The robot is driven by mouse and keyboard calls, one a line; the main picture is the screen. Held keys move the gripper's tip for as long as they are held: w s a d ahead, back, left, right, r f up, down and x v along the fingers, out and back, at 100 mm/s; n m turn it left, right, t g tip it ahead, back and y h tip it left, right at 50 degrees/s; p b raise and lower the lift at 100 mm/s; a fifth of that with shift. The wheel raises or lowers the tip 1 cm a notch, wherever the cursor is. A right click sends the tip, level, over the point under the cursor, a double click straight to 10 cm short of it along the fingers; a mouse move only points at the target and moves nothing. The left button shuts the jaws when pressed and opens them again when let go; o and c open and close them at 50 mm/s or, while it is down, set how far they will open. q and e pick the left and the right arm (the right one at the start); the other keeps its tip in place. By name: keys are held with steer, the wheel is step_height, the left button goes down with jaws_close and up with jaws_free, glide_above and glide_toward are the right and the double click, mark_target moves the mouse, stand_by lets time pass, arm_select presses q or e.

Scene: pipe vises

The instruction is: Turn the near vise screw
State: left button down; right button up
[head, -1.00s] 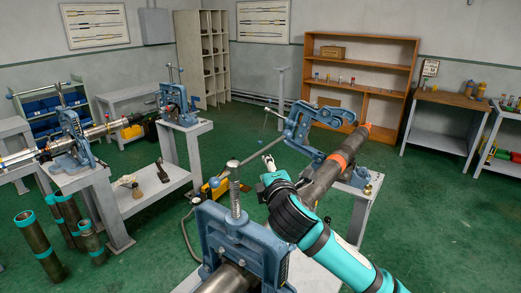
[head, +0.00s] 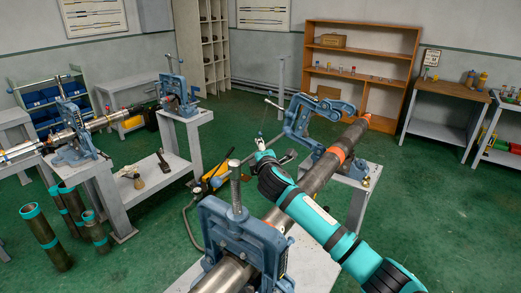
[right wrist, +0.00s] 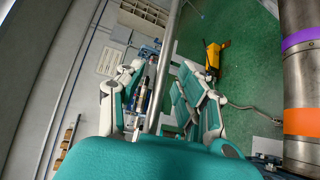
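The near vise (head: 240,235) is blue and clamps a steel pipe at the bottom centre of the head view. Its threaded screw (head: 236,190) stands upright from the top, with a thin cross handle at its head. My right gripper (head: 262,149) is just beyond and right of the screw head. In the right wrist view, its fingers (right wrist: 161,78) stand wide apart. A grey metal rod (right wrist: 166,65) runs through the gap between them, with room on both sides. I cannot tell whether either finger touches it. My left gripper is out of view.
The long pipe (head: 325,172) runs back to a second blue vise (head: 300,125) beyond my right arm. More vises stand at the left on a grey bench (head: 120,205). Loose pipes (head: 42,237) stand on the floor. Green floor (head: 440,220) is open at right.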

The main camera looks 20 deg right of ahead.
jaws_close()
stand_by(0.4)
